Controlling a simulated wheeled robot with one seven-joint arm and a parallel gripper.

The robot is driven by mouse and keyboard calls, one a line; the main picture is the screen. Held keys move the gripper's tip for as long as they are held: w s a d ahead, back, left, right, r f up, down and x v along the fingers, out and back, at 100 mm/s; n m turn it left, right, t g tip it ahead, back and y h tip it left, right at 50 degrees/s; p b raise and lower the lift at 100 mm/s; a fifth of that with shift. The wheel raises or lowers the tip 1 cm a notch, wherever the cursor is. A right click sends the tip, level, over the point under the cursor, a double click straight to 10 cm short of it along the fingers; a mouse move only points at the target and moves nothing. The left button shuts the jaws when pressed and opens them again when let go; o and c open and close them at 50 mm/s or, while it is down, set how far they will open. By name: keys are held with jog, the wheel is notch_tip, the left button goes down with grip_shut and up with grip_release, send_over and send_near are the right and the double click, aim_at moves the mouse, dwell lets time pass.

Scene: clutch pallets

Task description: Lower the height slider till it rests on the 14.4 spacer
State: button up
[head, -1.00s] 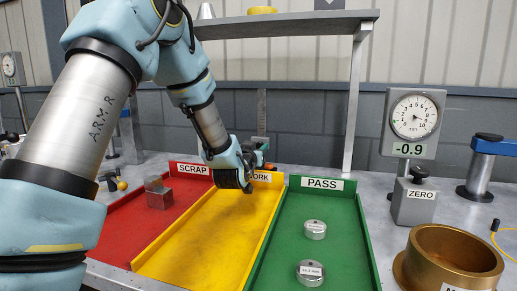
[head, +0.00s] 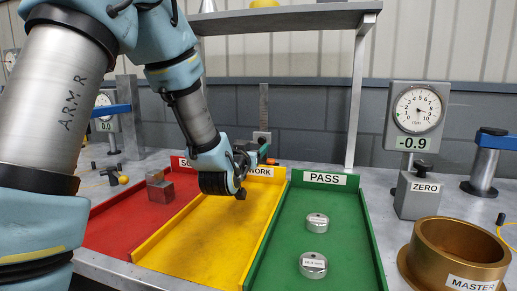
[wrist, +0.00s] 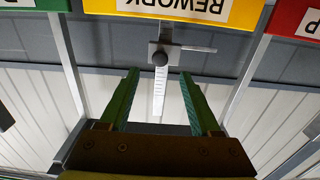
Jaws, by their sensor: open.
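The height slider (head: 262,136) is a grey block on an upright ruled scale (head: 264,105) behind the yellow REWORK tray. In the wrist view the slider (wrist: 165,50) shows upside down, with a dark round knob and a side arm. My gripper (wrist: 160,74) is open and empty, its green fingers to either side of the scale in that picture, apart from the slider. In the head view my wrist hides the foot of the scale. I cannot make out the 14.4 spacer. Two labelled metal discs (head: 317,222) (head: 313,265) lie in the PASS tray, their labels too small to read surely.
A red SCRAP tray holds a metal block (head: 160,188). The yellow tray (head: 195,235) is bare. A shelf (head: 285,20) on a post (head: 356,100) stands behind. A dial gauge (head: 417,115), a ZERO block (head: 417,195) and a brass MASTER ring (head: 455,255) stand right.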

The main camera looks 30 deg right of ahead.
jog(key=v, duration=0.3)
jog(key=shift+s+a+b, duration=0.3)
jog(key=g+y+p, duration=0.9)
jog(key=g+p, duration=0.1)
jog(key=p, duration=0.2)
send_near(261, 137)
jog(key=p+x, duration=0.2)
jog(key=x, duration=0.7)
jog(key=shift+c, duration=0.3)
grip_shut()
dwell(0.7)
